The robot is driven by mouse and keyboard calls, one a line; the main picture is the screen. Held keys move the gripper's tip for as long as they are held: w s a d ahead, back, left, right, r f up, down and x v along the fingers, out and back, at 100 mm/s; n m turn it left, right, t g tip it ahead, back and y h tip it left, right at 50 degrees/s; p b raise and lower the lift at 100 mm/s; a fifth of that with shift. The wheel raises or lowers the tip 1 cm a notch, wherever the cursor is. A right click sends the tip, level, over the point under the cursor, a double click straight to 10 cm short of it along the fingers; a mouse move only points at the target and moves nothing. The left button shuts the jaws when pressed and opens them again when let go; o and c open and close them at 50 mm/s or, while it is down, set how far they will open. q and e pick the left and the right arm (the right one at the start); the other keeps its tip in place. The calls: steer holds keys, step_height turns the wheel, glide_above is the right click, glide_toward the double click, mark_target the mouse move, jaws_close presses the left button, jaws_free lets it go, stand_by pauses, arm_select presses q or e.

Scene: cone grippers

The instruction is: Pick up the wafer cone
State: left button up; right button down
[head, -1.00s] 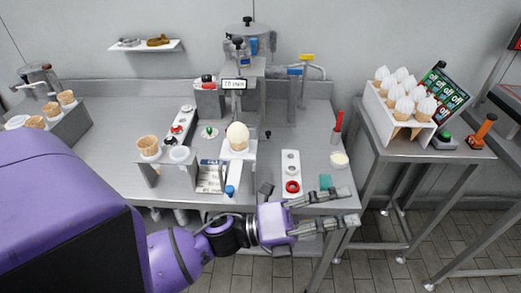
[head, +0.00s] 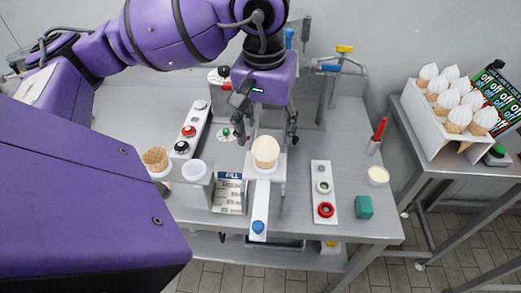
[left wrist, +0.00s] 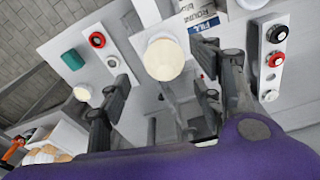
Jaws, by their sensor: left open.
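A wafer cone (head: 265,160) with a pale cream top stands upright in the white holder at the middle of the bench. Its cream top shows from above in the left wrist view (left wrist: 164,60). My left gripper (head: 266,126) hangs over and just behind this cone, fingers pointing down and spread, with nothing between them that I can see held. In the left wrist view the fingers (left wrist: 168,98) stand apart on either side of the cone's line. An empty wafer cone (head: 155,160) sits in a stand farther left. My right gripper is not in view.
A white cup (head: 194,170) stands left of the holder. A button panel (head: 323,190), a green block (head: 364,207) and a small bowl (head: 377,175) are on the right. A rack of topped cones (head: 435,130) stands on the side table. My arm covers the back left.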

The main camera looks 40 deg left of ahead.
mark_target(267, 153)
arm_select(q)
steer(key=shift+w+a, duration=0.1)
steer(key=shift+a, duration=0.15)
steer(key=f, duration=0.4)
steer(key=f+p, duration=0.1)
steer(key=f, duration=0.2)
steer(key=shift+w+d+f, duration=0.1)
steer(key=shift+w, duration=0.25)
steer(key=c, duration=0.8)
